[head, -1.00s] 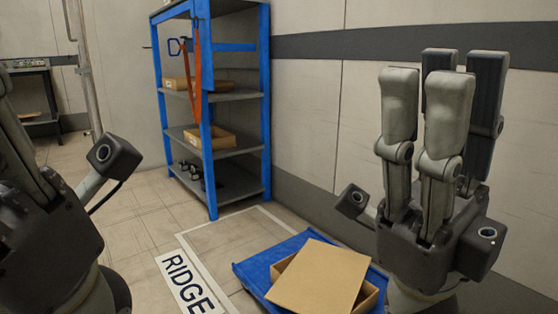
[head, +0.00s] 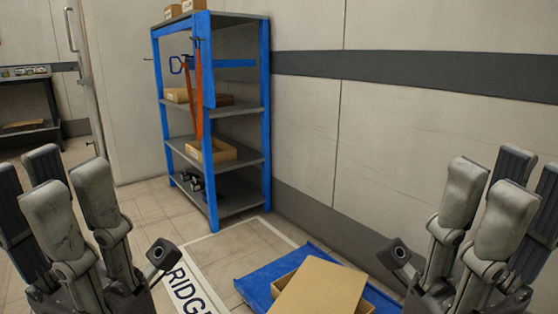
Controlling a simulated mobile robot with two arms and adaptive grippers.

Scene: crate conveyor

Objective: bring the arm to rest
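In the head view my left gripper (head: 47,182) is at the left edge with its fingers pointing up. Its fingers stand apart with nothing between them. My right gripper (head: 507,180) is at the right edge, also fingers up, apart and empty. Both are raised in front of me, clear of the shelf and of the box below. The lower arms are cut off by the picture's edges.
A cardboard box (head: 321,288) with a skewed lid lies on a blue platform (head: 262,284) at bottom centre. A blue shelf rack (head: 211,180) with small boxes and an orange strap (head: 197,95) stands behind. A dark table (head: 30,105) is far left.

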